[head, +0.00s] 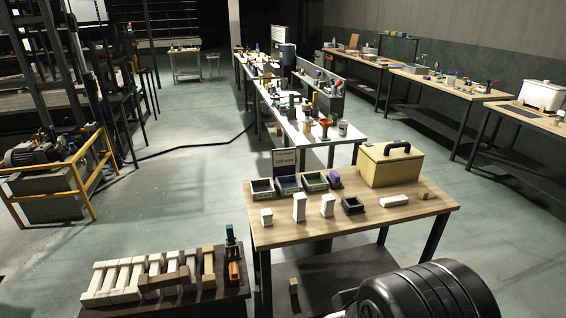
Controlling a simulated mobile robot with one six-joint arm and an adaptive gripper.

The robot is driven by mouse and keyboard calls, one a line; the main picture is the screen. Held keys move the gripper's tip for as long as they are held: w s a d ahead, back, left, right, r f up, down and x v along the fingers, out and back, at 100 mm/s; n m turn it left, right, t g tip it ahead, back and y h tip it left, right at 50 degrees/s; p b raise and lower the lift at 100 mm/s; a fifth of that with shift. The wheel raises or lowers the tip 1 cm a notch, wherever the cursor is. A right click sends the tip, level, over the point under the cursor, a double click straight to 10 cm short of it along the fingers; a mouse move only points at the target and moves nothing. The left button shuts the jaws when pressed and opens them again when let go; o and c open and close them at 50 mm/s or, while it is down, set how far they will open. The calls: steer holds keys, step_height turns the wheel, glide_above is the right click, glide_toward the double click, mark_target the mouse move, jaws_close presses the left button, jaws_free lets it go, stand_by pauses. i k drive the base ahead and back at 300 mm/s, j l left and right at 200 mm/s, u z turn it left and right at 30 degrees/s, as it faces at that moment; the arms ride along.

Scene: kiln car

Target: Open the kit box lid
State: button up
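The kit box is most likely the tan-yellow box (391,167) with a black handle on its top, at the back right of the near wooden table (300,231). Its lid looks shut, and its inside is hidden. My gripper does not show in the head view. A large black rounded part at the bottom right looks like part of my own arm, and it is well in front of the box.
Small open bins (262,189) and a sign (285,158) stand left of the box. A low table (170,303) holds a row of bars. Floor on the right is clear.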

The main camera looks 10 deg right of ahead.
mark_target(387, 152)
steer(key=i+z, duration=0.25)
steer(key=i, duration=0.4)
steer(key=i+j+z, duration=0.25)
steer(key=i, duration=0.4)
